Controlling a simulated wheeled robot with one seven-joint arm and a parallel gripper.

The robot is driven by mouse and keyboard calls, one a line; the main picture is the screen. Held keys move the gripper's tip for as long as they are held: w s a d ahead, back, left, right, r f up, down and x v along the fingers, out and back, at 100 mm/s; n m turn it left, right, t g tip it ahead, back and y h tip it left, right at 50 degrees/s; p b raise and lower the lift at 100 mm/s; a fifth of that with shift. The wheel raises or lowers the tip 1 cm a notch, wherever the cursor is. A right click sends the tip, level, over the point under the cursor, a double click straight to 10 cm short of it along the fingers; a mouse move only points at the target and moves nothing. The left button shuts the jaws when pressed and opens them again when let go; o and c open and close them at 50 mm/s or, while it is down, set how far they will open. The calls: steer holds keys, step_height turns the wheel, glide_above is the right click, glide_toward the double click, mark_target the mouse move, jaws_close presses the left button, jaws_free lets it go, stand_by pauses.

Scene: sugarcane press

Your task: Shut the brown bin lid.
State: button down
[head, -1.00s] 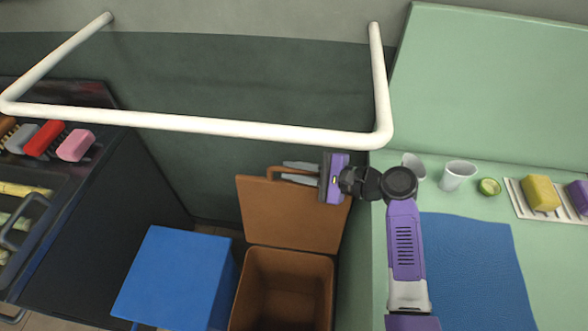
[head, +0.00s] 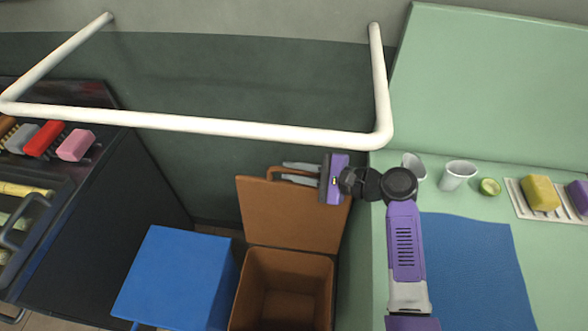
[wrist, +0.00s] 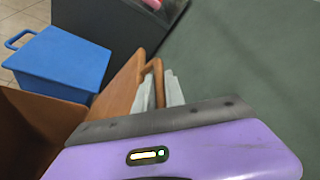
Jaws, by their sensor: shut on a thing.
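The brown bin (head: 284,290) stands on the floor with its inside showing. Its brown lid (head: 280,215) is open and stands up at the back of the bin, with a loop handle (head: 272,172) on its top edge. My gripper (head: 300,174) reaches in from the right at the lid's top edge, one finger on each side of the handle. In the wrist view the grey fingers (wrist: 160,92) are shut on the brown handle (wrist: 151,70), and the lid (wrist: 118,88) is seen edge-on. The fingertips' contact is partly hidden.
A blue bin (head: 172,275) with a closed lid stands left of the brown bin. A white rail (head: 200,124) runs above and in front of the dark wall. A green counter (head: 450,195) with cups, a lime and sponges is at the right.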

steer(key=shift+s+a, duration=0.1)
steer(key=shift+s, duration=0.6)
steer(key=s+a+f+n+t+b, duration=0.1)
steer(key=s+a+f+n+b, duration=0.1)
steer(key=s, duration=0.8)
steer(key=s+a+f+n+t+b, duration=0.1)
steer(key=s+a+f+n+b, duration=0.1)
steer(key=s, duration=0.8)
steer(key=shift+s+n+y+b, duration=0.3)
steer(key=shift+n+y+b, duration=0.1)
steer(key=shift+b, duration=0.05)
steer(key=c, duration=1.7)
jaws_free()
steer(key=shift+r, duration=0.1)
steer(key=f+v, duration=0.1)
steer(key=v, duration=0.6)
steer(key=shift+s+d+r+b, duration=0.25)
steer(key=shift+d+r+b, duration=0.05)
steer(key=shift+r+b, duration=0.1)
